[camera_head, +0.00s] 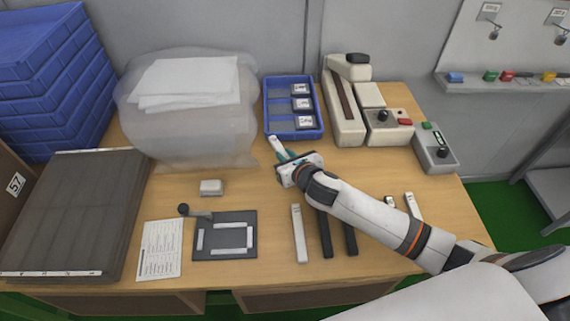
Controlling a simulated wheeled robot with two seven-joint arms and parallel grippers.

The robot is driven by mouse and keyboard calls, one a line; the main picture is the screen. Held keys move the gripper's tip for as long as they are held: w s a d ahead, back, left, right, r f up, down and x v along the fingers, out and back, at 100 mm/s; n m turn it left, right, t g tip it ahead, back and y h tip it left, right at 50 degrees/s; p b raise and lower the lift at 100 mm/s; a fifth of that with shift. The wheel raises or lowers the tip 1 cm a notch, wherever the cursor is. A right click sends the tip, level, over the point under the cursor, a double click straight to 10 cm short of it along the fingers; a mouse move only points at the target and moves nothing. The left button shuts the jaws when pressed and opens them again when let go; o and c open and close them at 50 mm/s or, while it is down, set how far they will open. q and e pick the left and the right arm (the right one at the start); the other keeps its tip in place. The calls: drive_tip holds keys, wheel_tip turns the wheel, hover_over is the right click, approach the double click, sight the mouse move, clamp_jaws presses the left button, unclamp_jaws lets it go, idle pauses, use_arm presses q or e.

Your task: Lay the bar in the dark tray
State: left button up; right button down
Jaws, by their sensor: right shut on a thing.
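My right gripper (287,158) reaches in from the right, over the table just below the blue bin. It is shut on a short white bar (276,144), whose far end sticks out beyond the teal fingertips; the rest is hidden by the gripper. A smaller dark grey plate (225,251) with white strips and a lever lies at the front centre. A white bar (299,233) and two black bars (324,236) lie at the front. My left gripper is not in view.
A blue bin (268,122) with dark labelled boxes stands behind the gripper, beside a beige machine (342,110). A plastic bag (190,140) with white sheets, a small white block (211,187) and a printed sheet (160,249) lie to the left. Bare wood shows around the block.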

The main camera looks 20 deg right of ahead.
drive_tip(key=shift+f, duration=1.6)
drive_tip(key=shift+f+b, duration=0.2)
drive_tip(key=shift+b, duration=0.1)
drive_tip(key=c, duration=1.3)
unclamp_jaws()
drive_tip(key=shift+r, duration=0.1)
